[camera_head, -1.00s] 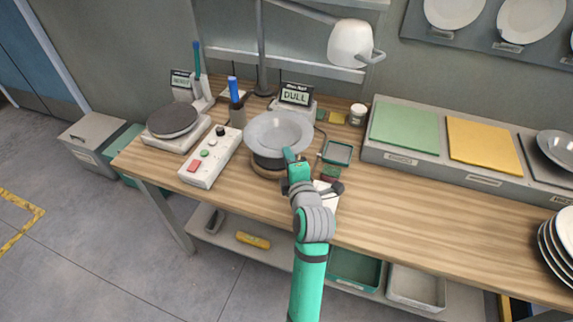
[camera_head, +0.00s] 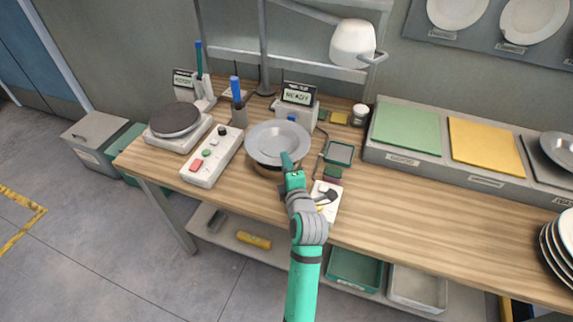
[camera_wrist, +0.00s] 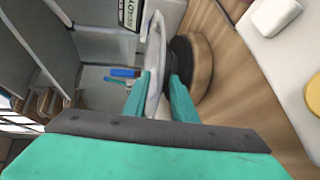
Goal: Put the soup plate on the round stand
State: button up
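The grey soup plate (camera_head: 277,140) is over the round wooden stand (camera_head: 260,167) with its dark top. My gripper (camera_head: 288,163) has the plate's near rim between its fingers. In the wrist view my gripper (camera_wrist: 158,85) has one teal finger on each side of the plate (camera_wrist: 155,52), which shows edge-on. The stand (camera_wrist: 202,70) lies just beyond the finger on the right there. The plate hides most of the stand's top in the head view. I cannot tell whether plate and stand touch.
A white control box (camera_head: 212,157) and a black disk on a white base (camera_head: 174,120) stand to the left. A display reading READY (camera_head: 298,95) is behind the plate. A lamp (camera_head: 351,43) hangs above.

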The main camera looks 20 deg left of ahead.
dwell(0.3)
jog(key=v, duration=1.2)
jog(key=shift+r, duration=0.1)
jog(key=shift+w, duration=0.1)
